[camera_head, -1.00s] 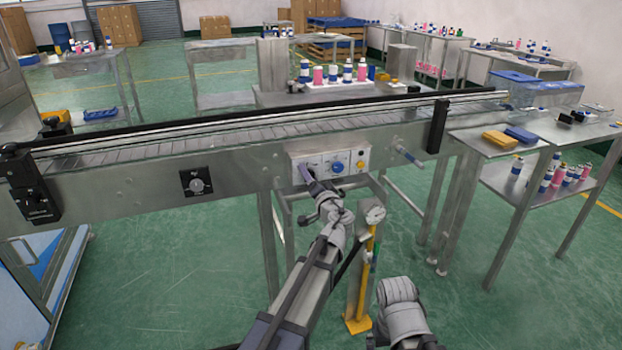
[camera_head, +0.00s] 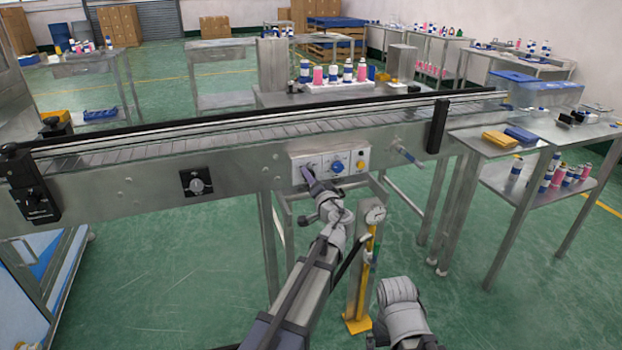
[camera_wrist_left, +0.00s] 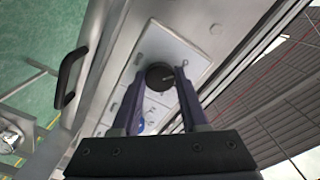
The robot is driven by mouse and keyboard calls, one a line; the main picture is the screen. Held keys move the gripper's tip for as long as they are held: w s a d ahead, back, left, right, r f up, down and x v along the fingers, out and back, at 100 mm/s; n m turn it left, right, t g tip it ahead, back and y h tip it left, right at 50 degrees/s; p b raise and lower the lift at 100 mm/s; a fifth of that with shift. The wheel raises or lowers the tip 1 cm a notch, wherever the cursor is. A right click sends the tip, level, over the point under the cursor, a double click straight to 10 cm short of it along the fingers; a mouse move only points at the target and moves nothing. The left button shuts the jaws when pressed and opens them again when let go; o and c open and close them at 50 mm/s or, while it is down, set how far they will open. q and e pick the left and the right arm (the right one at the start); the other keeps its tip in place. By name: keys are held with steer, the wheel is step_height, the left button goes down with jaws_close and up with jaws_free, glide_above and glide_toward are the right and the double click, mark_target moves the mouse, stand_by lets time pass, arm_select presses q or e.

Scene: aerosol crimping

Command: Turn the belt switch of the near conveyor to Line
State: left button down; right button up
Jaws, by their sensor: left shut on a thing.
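The near conveyor (camera_head: 235,170) runs across the head view. Its pale control panel (camera_head: 349,157) is on the front side and carries a blue knob (camera_head: 337,167) and a yellow button (camera_head: 361,165). My left gripper (camera_head: 306,172) is at the panel's left end. In the left wrist view its fingers (camera_wrist_left: 160,80) lie on either side of a round black switch knob (camera_wrist_left: 160,75) and are shut on it. A light line marks the knob's face. Its label cannot be read. In the head view the gripper hides this knob. My right gripper is out of view.
A separate dark switch plate (camera_head: 196,183) is farther left on the conveyor side. A crank handle (camera_head: 411,158) sticks out right of the panel. A side table (camera_head: 478,146) stands at right.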

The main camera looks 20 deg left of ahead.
arm_select(q)
steer(key=shift+m, duration=4.8)
steer(key=shift+c, duration=2.1)
jaws_free()
steer(key=v, duration=0.8)
steer(key=shift+w, duration=0.2)
